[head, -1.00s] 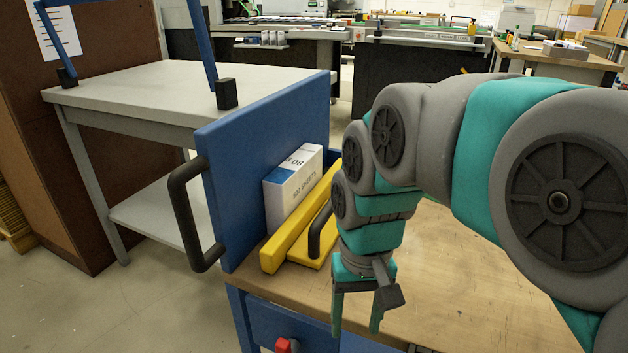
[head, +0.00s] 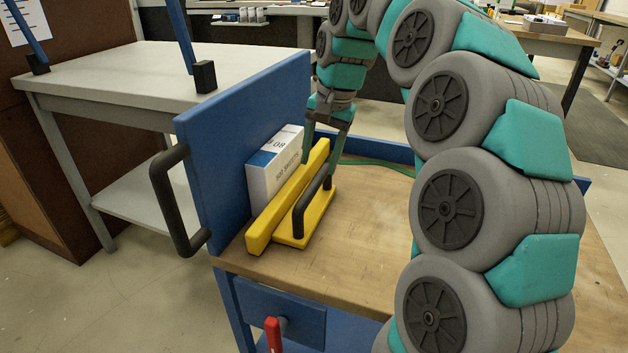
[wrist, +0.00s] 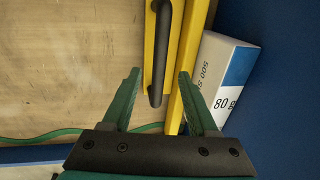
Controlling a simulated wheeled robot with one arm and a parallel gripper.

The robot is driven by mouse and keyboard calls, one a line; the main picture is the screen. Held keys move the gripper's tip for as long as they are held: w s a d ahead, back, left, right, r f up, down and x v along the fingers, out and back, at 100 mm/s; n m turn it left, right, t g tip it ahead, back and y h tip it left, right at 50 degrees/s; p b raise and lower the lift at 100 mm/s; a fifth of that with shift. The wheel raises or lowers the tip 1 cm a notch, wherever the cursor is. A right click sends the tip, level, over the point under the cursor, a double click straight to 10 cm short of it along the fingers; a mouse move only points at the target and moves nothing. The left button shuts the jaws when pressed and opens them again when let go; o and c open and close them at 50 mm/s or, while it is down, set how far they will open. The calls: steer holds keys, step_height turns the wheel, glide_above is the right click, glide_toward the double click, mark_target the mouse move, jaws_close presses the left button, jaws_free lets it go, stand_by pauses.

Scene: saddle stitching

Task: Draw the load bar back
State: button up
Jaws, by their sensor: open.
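The yellow load bar (head: 287,198) lies on the wooden bed of a blue cart, with its flat yellow foot and black handle (head: 309,205) facing the open bed. It stands close beside a white and blue paper pack (head: 267,183). My gripper (head: 318,164) is open and empty at the far end of the bar, pointing down. In the wrist view, the handle (wrist: 166,50) runs between the two open fingers (wrist: 160,75), without visible contact. The yellow bar also shows there (wrist: 195,20), near the right finger. Height above the handle is hard to tell.
A blue end panel (head: 240,120) with a black push handle (head: 165,200) stands behind the pack. The wooden bed (head: 370,235) is clear on the bar's open side. A green strap (head: 375,163) lies at the far edge. A grey table (head: 110,80) stands to the left.

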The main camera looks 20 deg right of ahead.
mark_target(313, 185)
steer(key=shift+w+a+f, duration=0.1)
steer(key=shift+a+f, duration=0.05)
steer(key=shift+f, duration=0.9)
steer(key=shift+w+a+f, duration=0.1)
steer(key=shift+a+f, duration=0.1)
steer(key=shift+f, duration=0.8)
steer(key=shift+w+a+f, duration=0.1)
steer(key=shift+a+f, duration=0.05)
steer(key=shift+f, duration=0.9)
jaws_close()
